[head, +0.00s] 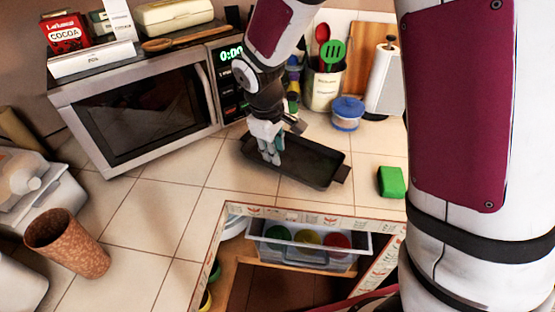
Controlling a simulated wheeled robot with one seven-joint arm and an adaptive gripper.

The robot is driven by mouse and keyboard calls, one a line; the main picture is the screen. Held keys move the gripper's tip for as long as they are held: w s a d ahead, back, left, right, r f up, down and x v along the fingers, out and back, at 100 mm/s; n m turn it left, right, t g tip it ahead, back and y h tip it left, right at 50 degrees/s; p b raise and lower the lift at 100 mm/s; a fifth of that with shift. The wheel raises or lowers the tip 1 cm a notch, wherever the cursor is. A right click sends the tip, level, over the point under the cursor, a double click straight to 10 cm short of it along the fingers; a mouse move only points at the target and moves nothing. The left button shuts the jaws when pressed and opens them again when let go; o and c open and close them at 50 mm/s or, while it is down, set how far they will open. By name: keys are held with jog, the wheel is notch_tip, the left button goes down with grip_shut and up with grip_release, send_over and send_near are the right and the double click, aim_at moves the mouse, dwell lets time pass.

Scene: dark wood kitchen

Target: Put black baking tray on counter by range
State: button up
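The black baking tray (312,162) lies on, or very close above, the white tiled counter (165,215), to the right of the microwave's front. It is a shallow rectangle, with a small tab handle at its right end. My gripper (271,158) points down over the tray's left end, its fingertips at or just inside the tray. The fingers hide part of that end, and I cannot tell whether they grip the rim or only stand beside it. No range can be made out in this view.
A microwave (145,110) stands behind left. A brown cup (68,243) is front left. An open drawer (310,250) shows below the counter edge.

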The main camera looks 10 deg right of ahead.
jog(key=shift+v, duration=1.7)
jog(key=s+d+r+m+t+y, duration=0.1)
jog(key=s+d+r+m, duration=0.3)
jog(key=s+r, duration=0.4)
jog(key=s+d+r+m+t, duration=0.2)
jog(key=s+r+m, duration=0.3)
jog(key=s, duration=0.9)
notch_tip(320, 180, up, 3)
jog(key=shift+s+d+r+y, duration=0.1)
jog(key=shift+s+d+y, duration=0.25)
jog(key=shift+d, duration=0.55)
